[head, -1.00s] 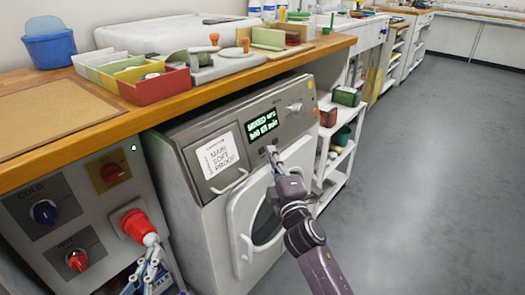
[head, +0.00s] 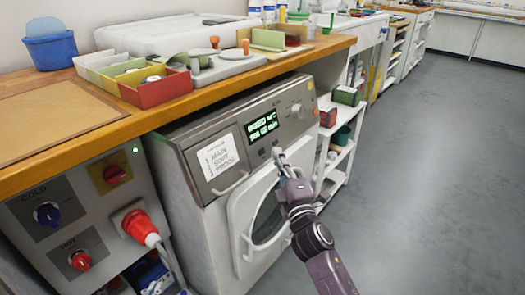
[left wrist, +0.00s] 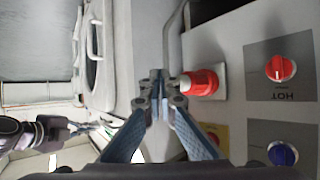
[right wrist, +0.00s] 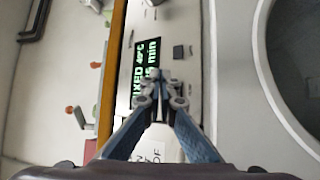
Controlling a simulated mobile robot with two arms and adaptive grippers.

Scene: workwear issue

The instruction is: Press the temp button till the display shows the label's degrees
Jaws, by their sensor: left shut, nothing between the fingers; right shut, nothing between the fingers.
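The washing machine (head: 205,245) has a black display (head: 262,126) with green text. In the right wrist view the display (right wrist: 149,55) seems to read "MIXED 40°C" above a line ending in "min", partly covered by my fingers. A dark square button (right wrist: 179,52) sits beside the display; I cannot read its marking. A white handwritten label (head: 219,157) is on the drawer front; I make out "MAIN SOFT PROOF" but no degrees. My right gripper (head: 277,154) is shut and empty at the panel just below the display; contact is unclear. My left gripper (left wrist: 158,78) is shut and empty near the red plug.
A round programme knob (head: 296,108) is right of the display. The door (head: 240,215) is below my right gripper. The red plug (head: 138,225) and the hot (head: 79,260) and cold (head: 46,213) knobs are at left. A wooden counter (head: 100,135) overhangs the machine; the floor at right is clear.

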